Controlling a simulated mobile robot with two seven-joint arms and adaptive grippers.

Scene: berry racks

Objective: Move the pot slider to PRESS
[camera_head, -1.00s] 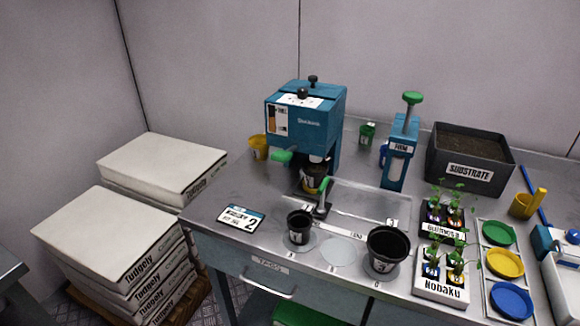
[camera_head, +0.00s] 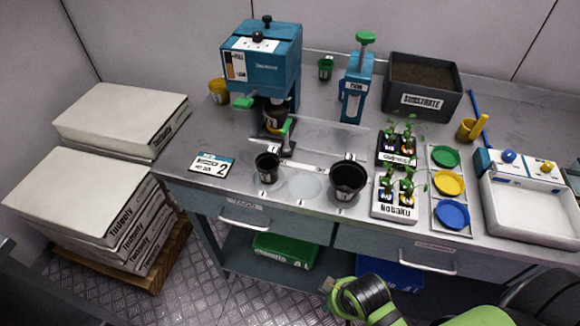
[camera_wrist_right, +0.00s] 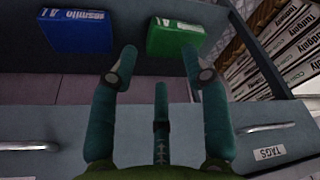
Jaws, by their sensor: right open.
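The blue press (camera_head: 262,62) stands at the back of the steel bench. A pot (camera_head: 276,117) sits under it. In front of it stands a small upright green handle (camera_head: 287,126), apparently the pot slider's, by a clear-topped rail with a white strip (camera_head: 305,165). Any lettering on the strip is too small to read. My right arm's green and black wrist shows at the bottom of the head view, below the bench. My right gripper (camera_wrist_right: 158,65) is open and empty in front of the bench's lower shelf, well away from the handle. My left gripper is out of view.
Two black pots (camera_head: 266,168) (camera_head: 348,178) stand at the bench front. Plant trays (camera_head: 393,213), coloured dishes (camera_head: 449,183) and a substrate bin (camera_head: 424,102) are to the right. Drawer handles (camera_head: 244,222) project in front. A green box (camera_wrist_right: 177,36) and a blue box (camera_wrist_right: 82,30) lie on the shelf.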

